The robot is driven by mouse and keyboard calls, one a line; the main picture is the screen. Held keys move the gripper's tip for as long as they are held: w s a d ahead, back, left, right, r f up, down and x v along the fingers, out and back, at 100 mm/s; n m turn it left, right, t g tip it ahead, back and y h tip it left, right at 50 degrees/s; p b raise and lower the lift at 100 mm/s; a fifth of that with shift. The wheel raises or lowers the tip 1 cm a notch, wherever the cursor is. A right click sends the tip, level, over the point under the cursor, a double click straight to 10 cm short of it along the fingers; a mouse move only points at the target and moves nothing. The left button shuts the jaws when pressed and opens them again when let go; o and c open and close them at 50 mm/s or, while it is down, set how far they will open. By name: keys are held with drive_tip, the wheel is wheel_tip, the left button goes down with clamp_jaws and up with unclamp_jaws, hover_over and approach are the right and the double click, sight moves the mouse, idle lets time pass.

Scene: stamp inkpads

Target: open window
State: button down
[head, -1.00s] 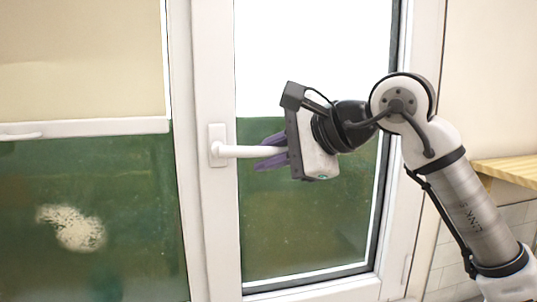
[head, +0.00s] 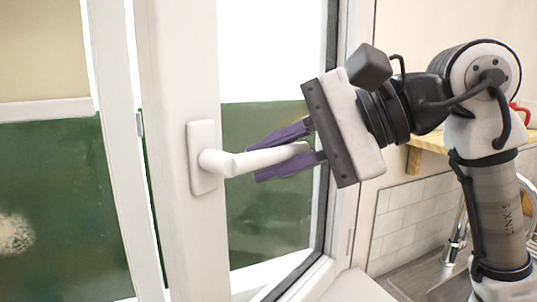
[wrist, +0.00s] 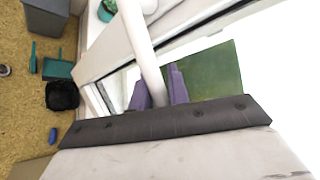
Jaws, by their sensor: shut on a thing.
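The white window sash (head: 180,80) stands swung inward, with an open gap along its left edge beside the fixed frame in the head view. Its white handle (head: 222,163) points to the right, about horizontal. My gripper (head: 256,163) has its purple fingers shut on the handle's outer part, one above and one below it. In the wrist view the handle (wrist: 149,60) runs down between the fingers (wrist: 160,82). The part of the handle nearest the palm is partly hidden.
At the right are a wooden shelf (head: 430,146), white wall tiles (head: 395,212) and a sink (head: 425,278). The wrist view shows a floor (wrist: 30,115) with a black object (wrist: 62,95) and a teal dustpan (wrist: 57,69), apart from the gripper.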

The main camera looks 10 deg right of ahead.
drive_tip(key=c, duration=1.4)
unclamp_jaws()
drive_tip(key=shift+s+a+r, duration=0.1)
drive_tip(key=b+v, duration=0.1)
drive_tip(key=v, duration=1.2)
drive_tip(key=shift+s+d+r, duration=0.1)
drive_tip(key=shift+d+r, duration=0.05)
drive_tip(key=shift+d, duration=0.2)
